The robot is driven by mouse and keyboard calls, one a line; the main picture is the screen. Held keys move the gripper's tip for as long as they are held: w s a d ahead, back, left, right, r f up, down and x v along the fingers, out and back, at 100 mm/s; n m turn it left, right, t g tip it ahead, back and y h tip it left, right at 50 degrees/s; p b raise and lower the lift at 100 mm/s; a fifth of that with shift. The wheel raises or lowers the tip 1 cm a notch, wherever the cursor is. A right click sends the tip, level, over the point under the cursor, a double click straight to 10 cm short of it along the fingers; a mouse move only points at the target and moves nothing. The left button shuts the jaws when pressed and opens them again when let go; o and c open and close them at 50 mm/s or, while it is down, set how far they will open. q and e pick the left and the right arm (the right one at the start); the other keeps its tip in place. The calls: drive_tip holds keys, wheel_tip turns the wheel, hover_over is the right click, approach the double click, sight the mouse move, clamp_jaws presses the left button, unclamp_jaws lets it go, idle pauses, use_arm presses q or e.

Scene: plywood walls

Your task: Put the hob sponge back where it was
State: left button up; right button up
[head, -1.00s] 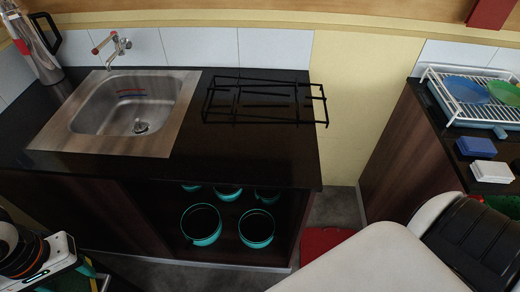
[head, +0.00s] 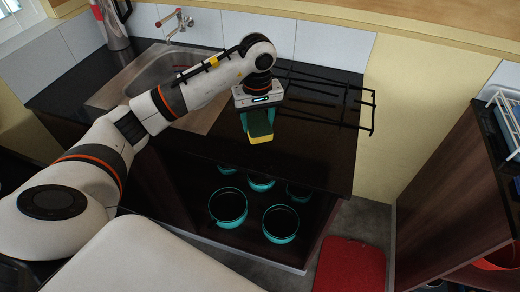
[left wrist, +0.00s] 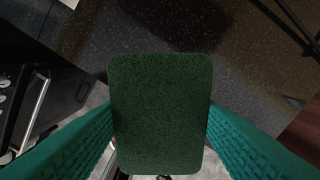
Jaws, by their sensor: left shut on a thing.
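The sponge (head: 261,137) has a dark green face and a yellow side. My left gripper (head: 260,124) is shut on it, with a teal finger on each side, and holds it over the black worktop (head: 315,160), left of a black wire frame (head: 350,104). In the left wrist view the sponge's green face (left wrist: 160,112) fills the middle between the teal fingers, above speckled dark worktop. I cannot tell how high it is above the worktop. My right gripper is not in view.
The sink (head: 150,80) with its tap (head: 176,24) lies behind my left arm, and a metal flask (head: 112,22) stands at the back left. Teal pots (head: 228,207) sit in the open cupboard below. A red block (head: 350,266) is on the floor. A white rack (head: 508,122) is at the right.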

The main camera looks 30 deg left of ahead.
sight(252, 114)
use_arm(q)
drive_tip(key=a, duration=0.1)
drive_tip(key=w+a+n, duration=0.1)
drive_tip(key=a+n, duration=0.1)
drive_tip(key=shift+w+f, duration=0.35)
drive_tip(key=shift+f, duration=0.05)
wheel_tip(252, 114, down, 5)
drive_tip(key=shift+a+f+p, duration=0.1)
drive_tip(key=shift+f+p, duration=0.05)
drive_tip(key=shift+p, duration=0.7)
wheel_tip(252, 114, down, 4)
drive_tip(key=shift+f+p, duration=0.1)
drive_tip(key=shift+p, duration=0.5)
drive_tip(key=shift+f, duration=0.1)
drive_tip(key=shift+f+b, duration=0.2)
drive_tip(key=shift+b, duration=0.1)
drive_tip(key=o, duration=0.9)
drive_tip(key=shift+r, duration=0.1)
drive_tip(key=shift+o, duration=0.3)
